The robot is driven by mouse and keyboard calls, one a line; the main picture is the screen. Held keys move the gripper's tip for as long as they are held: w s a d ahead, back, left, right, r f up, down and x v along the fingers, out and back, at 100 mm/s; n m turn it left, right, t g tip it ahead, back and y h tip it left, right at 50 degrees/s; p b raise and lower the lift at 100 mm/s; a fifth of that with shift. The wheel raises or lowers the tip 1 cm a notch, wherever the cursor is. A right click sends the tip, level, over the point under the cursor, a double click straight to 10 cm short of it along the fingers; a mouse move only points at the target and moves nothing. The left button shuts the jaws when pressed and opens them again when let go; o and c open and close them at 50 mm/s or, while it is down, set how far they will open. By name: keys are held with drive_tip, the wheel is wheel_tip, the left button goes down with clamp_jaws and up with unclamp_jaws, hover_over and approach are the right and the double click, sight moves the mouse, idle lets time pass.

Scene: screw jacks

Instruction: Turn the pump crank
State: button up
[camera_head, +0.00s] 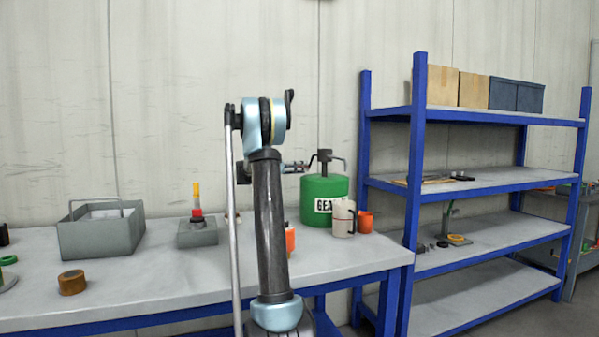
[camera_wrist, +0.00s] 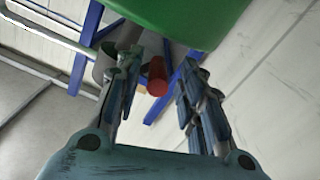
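The green pump drum (camera_head: 324,197), with a partly covered label reading "GEA", stands upright on the workbench. Its dark crank and pump head (camera_head: 326,158) sit on top. My gripper (camera_head: 303,167) is just left of the pump head, at about the height of the drum's top, partly hidden behind my arm. I cannot tell from the head view whether it touches the crank. In the wrist view my gripper (camera_wrist: 155,80) has its two fingers apart with nothing held between them. The green drum (camera_wrist: 180,18) fills the top there; the crank does not show.
A grey toolbox (camera_head: 101,235), a grey block (camera_head: 197,233) and a brown tape roll (camera_head: 72,283) are on the left. A blue shelf rack (camera_head: 414,190) stands right.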

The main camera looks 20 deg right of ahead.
drive_tip(key=a, duration=1.2)
drive_tip(key=shift+w+f, duration=0.15)
drive_tip(key=shift+w, duration=0.2)
drive_tip(key=shift+w+r, duration=0.15)
drive_tip(key=shift+r, duration=0.1)
drive_tip(key=c, duration=0.7)
drive_tip(key=w+r+y, duration=0.1)
drive_tip(key=r, duration=0.2)
drive_tip(key=d+r, duration=0.1)
drive_tip(key=r, duration=0.1)
drive_tip(key=w+r+g+y, duration=0.1)
drive_tip(key=r, duration=0.2)
drive_tip(key=shift+w+d+r+y, duration=0.25)
drive_tip(key=shift+w+r+y, duration=0.05)
drive_tip(key=shift+w+r, duration=0.05)
clamp_jaws()
drive_tip(key=s+d+f, duration=0.2)
drive_tip(key=d+f, duration=0.3)
drive_tip(key=d, duration=0.4)
drive_tip(key=shift+s+d, duration=0.3)
drive_tip(key=shift+d, duration=0.1)
